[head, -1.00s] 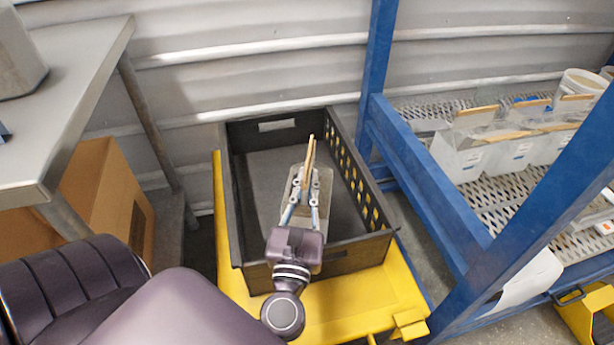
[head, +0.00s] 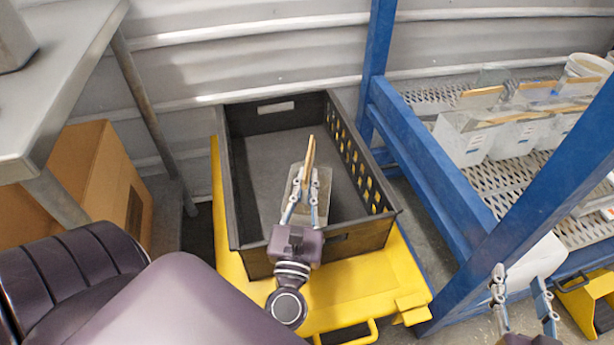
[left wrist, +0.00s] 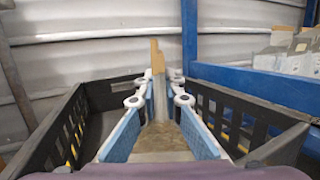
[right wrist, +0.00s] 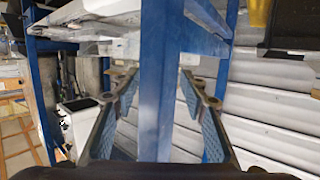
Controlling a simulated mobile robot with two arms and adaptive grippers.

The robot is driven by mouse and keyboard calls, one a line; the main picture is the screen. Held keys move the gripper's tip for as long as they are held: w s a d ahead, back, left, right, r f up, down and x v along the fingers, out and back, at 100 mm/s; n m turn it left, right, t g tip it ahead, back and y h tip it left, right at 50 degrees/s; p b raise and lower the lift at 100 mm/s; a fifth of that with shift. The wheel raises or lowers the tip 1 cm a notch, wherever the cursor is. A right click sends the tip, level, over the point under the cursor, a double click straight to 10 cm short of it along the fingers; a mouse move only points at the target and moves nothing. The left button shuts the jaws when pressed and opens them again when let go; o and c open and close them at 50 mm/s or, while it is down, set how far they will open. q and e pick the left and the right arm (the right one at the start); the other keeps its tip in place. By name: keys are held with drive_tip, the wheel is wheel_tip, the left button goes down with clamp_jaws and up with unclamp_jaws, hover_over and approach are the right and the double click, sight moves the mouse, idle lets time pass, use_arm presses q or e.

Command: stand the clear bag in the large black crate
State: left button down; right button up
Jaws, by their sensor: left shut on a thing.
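The large black crate (head: 246,190) stands on a yellow cart, with perforated side walls and an open top. My left gripper (head: 304,185) is over the crate's near half, shut on the clear bag (head: 323,187). The bag is see-through with a tan strip along its top, which stands up between the fingers; the strip also shows in the left wrist view (left wrist: 156,56). I cannot tell whether the bag's bottom touches the crate floor. My right gripper (head: 522,283) is at the lower right, fingers apart and empty, also in the right wrist view (right wrist: 160,85).
A blue rack (head: 440,165) stands right of the crate. Its mesh shelf (head: 505,185) holds several similar bags and a white bucket (head: 588,66). A grey table (head: 60,85) and a cardboard box (head: 95,175) are at left. The yellow cart (head: 355,290) extends in front of the crate.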

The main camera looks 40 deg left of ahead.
drive_tip(key=shift+w+a+r+t, duration=0.2)
drive_tip(key=shift+r+t, duration=0.1)
drive_tip(key=shift+r, duration=0.35)
use_arm(q)
drive_tip(key=shift+f, duration=0.1)
use_arm(e)
drive_tip(key=shift+r, duration=0.3)
use_arm(q)
drive_tip(key=c, duration=2.1)
unclamp_jaws()
drive_tip(key=shift+f, duration=0.2)
